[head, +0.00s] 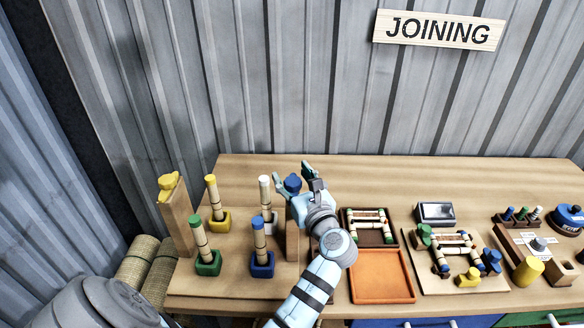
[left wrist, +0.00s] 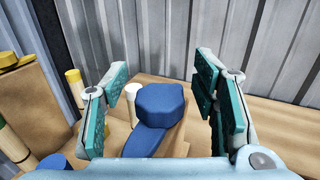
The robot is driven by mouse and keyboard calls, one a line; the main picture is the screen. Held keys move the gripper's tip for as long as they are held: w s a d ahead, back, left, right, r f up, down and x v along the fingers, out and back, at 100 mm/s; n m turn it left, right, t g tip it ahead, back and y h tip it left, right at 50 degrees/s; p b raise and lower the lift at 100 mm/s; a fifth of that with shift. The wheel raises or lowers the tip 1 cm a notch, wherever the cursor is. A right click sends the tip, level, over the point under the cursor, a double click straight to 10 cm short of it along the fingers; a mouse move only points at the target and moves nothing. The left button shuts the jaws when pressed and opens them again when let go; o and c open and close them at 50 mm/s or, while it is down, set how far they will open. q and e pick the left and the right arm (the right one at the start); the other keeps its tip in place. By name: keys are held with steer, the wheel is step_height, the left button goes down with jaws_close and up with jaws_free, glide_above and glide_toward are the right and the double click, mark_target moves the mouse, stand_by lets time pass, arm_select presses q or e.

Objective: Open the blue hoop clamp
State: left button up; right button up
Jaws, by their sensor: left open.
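The blue hoop clamp (head: 292,184) shows as a blue knob on top of an upright wooden block (head: 292,240). In the left wrist view the clamp (left wrist: 160,106) has a faceted head and a blue handle that slopes down toward the lower left. My left gripper (head: 294,172) is open, with one finger on each side of the clamp's head. In the left wrist view there are visible gaps between the head and both fingers. The gripper partly hides the block in the head view. My right gripper is not in view.
A yellow clamp (head: 168,182) tops another wooden block at the left. Several rods stand in coloured bases between the blocks, including a white one (head: 265,192). An orange tray (head: 382,275) and jointed frames lie to the right. A corrugated wall (head: 260,80) stands behind the table.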

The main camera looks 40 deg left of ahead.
mark_target(291, 181)
arm_select(q)
step_height(291, 181, up, 8)
steer(key=shift+a+r, duration=0.15)
steer(key=shift+r, duration=0.05)
steer(key=shift+s, duration=0.1)
stand_by(0.3)
